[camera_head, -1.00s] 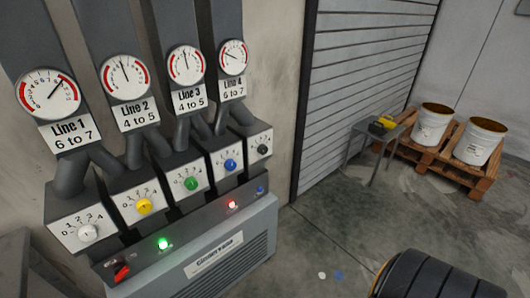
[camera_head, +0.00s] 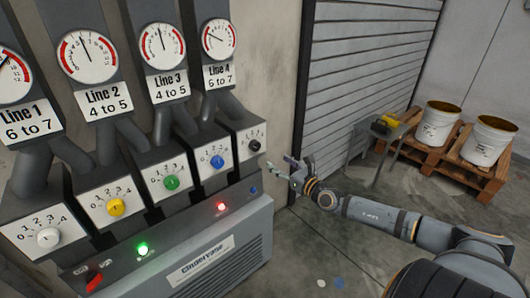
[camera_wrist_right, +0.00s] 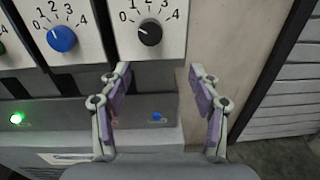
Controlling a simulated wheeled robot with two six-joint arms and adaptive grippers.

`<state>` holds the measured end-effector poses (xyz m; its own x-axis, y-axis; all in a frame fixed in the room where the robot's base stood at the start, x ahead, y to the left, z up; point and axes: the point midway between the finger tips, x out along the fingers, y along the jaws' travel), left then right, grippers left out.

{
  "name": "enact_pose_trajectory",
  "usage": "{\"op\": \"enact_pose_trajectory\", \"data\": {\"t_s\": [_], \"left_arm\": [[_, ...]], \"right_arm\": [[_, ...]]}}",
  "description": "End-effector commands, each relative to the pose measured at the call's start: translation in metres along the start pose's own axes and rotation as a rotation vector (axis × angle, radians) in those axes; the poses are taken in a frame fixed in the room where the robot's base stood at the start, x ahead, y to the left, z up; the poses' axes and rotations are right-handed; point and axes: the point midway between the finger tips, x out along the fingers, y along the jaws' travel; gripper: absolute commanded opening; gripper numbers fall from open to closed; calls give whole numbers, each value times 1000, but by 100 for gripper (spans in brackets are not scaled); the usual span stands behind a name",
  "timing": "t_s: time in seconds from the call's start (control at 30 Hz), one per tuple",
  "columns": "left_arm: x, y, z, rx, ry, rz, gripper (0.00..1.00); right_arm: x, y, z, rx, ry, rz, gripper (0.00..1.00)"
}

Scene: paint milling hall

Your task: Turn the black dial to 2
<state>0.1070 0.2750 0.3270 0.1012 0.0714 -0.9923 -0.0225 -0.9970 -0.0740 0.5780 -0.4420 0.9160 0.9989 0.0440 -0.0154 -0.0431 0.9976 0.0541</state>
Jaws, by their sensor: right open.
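The black dial (camera_head: 254,145) sits on the rightmost white scale plate of the machine. In the right wrist view the black dial (camera_wrist_right: 150,32) shows up close, above and between my fingers, with a scale from 0 to 4 around it. My left gripper is not in view.
Beside the black dial is a blue dial (camera_head: 217,161), then green (camera_head: 171,182), yellow (camera_head: 115,207) and white (camera_head: 47,237) ones. Gauges stand above. A red lamp (camera_head: 221,207) and a blue button (camera_head: 253,190) sit below. A small table (camera_head: 377,132) and pallet (camera_head: 470,165) stand behind.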

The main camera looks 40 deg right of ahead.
Motion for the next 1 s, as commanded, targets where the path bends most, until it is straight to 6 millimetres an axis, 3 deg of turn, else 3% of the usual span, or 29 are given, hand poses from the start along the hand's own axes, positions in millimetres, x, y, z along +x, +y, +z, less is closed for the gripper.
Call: {"op": "enact_pose_trajectory", "data": {"t_s": [0.1,0.33,0.8,1.0], "left_arm": [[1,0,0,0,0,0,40],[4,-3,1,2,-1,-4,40],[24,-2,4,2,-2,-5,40],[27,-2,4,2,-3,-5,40]], "right_arm": [[2,14,10,-60,-14,39,63],[12,12,10,-54,-21,30,63],[92,15,9,-50,-18,33,63],[106,16,10,-53,-14,35,63]]}}
